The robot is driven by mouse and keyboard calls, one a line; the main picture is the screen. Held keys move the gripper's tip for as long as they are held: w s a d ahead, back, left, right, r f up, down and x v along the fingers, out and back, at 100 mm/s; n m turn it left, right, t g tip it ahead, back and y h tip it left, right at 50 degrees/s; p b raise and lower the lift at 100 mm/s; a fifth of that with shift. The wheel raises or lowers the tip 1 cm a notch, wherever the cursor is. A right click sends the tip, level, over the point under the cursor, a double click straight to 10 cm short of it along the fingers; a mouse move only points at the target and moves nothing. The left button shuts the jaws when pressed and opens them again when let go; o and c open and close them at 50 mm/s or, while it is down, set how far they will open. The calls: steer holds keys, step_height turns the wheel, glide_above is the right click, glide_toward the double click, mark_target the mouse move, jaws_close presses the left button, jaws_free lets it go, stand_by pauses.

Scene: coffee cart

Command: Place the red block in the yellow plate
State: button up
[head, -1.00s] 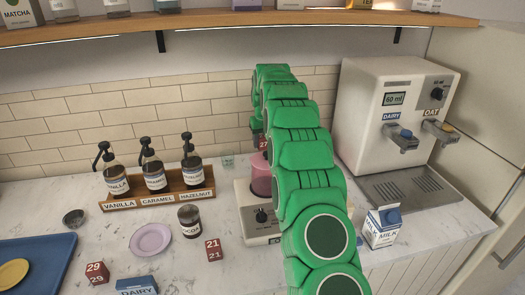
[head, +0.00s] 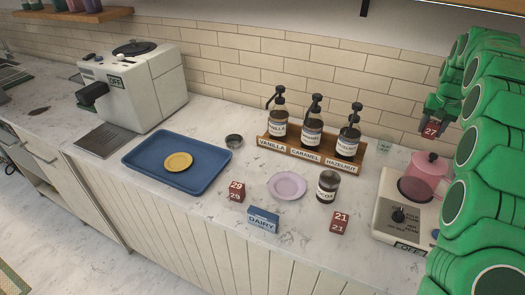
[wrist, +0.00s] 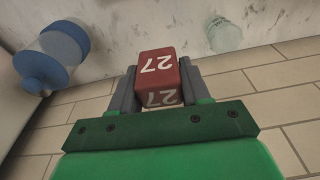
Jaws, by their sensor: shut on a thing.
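My gripper (wrist: 158,88) is shut on a red block marked 27 (wrist: 158,66), held between its two grey fingers in the wrist view. In the head view the held block (head: 430,130) is at the right, in the air near the tiled wall, above and behind the pink blender jar. The yellow plate (head: 178,162) lies on the blue tray (head: 135,165) at the left and is empty. Two other red blocks, marked 29 (head: 237,191) and 21 (head: 339,223), stand on the counter.
A lilac plate (head: 286,186), a dark jar (head: 328,187), a blue DAIRY box (head: 263,220) and a small dark bowl (head: 233,141) stand between. A syrup rack (head: 311,157) is behind. The blender base (head: 398,205) is close to my arm.

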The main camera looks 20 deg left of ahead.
steer(key=s+a+r+m, duration=0.2)
steer(key=s+r+m, duration=0.15)
steer(key=s, duration=0.45)
steer(key=s+a+r+n, duration=0.2)
steer(key=s+a+n, duration=0.2)
steer(key=s+a, duration=0.65)
steer(key=s+a+r+n+y, duration=0.1)
steer(key=s+a+r+n, duration=0.3)
steer(key=a, duration=1.1)
steer(key=s+a+r+n, duration=0.1)
steer(key=s+a+n, duration=0.2)
steer(key=s+a, duration=0.7)
steer(key=s+a+f+n+g, duration=0.1)
steer(key=s+a+f+n, duration=0.25)
steer(key=a, duration=0.55)
steer(key=s+a+f+n, duration=0.3)
steer(key=a+f+n, duration=0.1)
steer(key=a, duration=0.5)
steer(key=s+a+f+n+g, duration=0.1)
steer(key=s+a+f+n, duration=0.25)
steer(key=a, duration=0.55)
glide_above(178, 163)
steer(key=shift+y, duration=0.4)
steer(key=shift+d+f, duration=0.15)
steer(key=shift+f, duration=4.05)
steer(key=shift+f, duration=0.15)
